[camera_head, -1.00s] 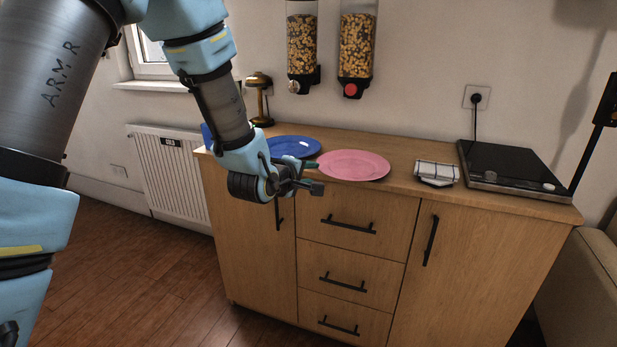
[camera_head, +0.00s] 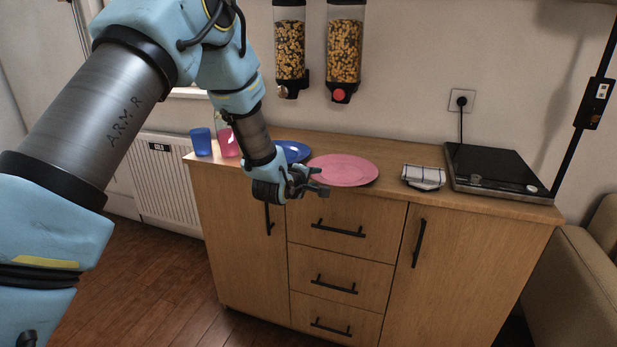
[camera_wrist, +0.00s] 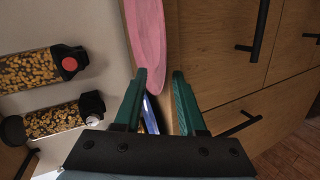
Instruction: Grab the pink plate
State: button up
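The pink plate (camera_head: 345,170) lies flat on the wooden cabinet top, near its front edge. In the wrist view the pink plate (camera_wrist: 148,35) shows nearly edge-on, ahead of the fingers, its near end in line with the gap between them. My gripper (camera_head: 318,181) is at the plate's front left, by the counter's front edge. In the wrist view my gripper (camera_wrist: 160,78) is open, its two green fingers apart with nothing held. I cannot tell whether the plate's rim is between the fingertips.
A blue plate (camera_head: 292,150) lies left of the pink one, partly behind my arm. A blue cup (camera_head: 201,142) and a pink item (camera_head: 227,143) stand farther left. Two dispensers (camera_head: 345,55) hang above.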

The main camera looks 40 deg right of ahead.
jog(key=shift+w+d+f, duration=0.1)
jog(key=shift+d, duration=0.15)
jog(key=shift+c, duration=0.3)
grip_shut()
dwell(1.0)
